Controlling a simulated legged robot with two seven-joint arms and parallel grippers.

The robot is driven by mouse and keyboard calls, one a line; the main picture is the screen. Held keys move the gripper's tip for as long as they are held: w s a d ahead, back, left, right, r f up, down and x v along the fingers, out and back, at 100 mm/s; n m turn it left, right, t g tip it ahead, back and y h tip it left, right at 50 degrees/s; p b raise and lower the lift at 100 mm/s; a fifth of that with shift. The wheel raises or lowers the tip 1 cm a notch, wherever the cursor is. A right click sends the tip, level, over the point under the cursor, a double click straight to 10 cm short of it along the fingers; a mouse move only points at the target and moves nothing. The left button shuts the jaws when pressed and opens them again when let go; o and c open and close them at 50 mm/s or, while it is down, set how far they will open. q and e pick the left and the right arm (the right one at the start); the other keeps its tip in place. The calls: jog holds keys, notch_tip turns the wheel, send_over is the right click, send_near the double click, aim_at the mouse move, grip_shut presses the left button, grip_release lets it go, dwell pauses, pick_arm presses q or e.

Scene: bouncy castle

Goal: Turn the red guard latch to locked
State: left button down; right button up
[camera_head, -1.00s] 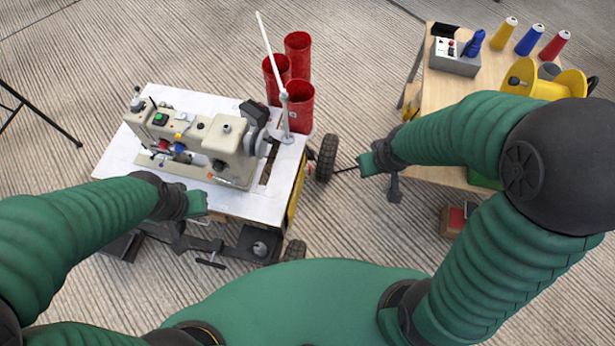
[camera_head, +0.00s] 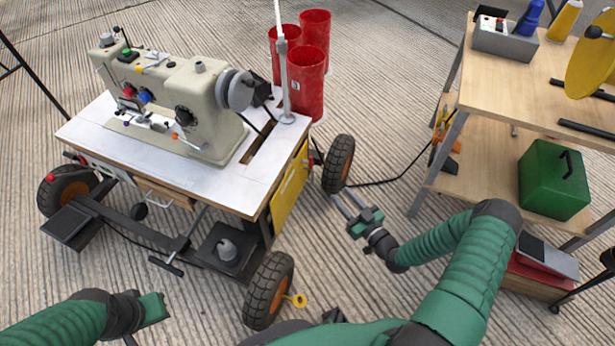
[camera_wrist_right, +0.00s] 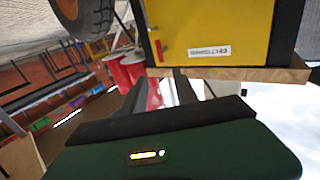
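A small red latch (camera_wrist_right: 158,50) stands upright at the left edge of a yellow panel (camera_wrist_right: 215,30) in the right wrist view. The yellow panel also shows in the head view (camera_head: 288,192), under the right end of the sewing table.
The white sewing table (camera_head: 190,175) carries a beige sewing machine (camera_head: 195,95). A black wheel (camera_head: 338,163) and a dark cable lie near my right gripper. Red bins (camera_head: 308,85) stand behind the table. A wooden bench (camera_head: 530,75) with a green box (camera_head: 553,180) is at right.

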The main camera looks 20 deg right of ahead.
jog(key=w+a+b, duration=0.2)
jog(key=w+b, duration=0.5)
jog(key=w, duration=0.9)
jog(key=shift+a+r+b, duration=0.15)
jog(key=shift+a+b, duration=0.05)
jog(key=shift+b, duration=0.2)
grip_shut()
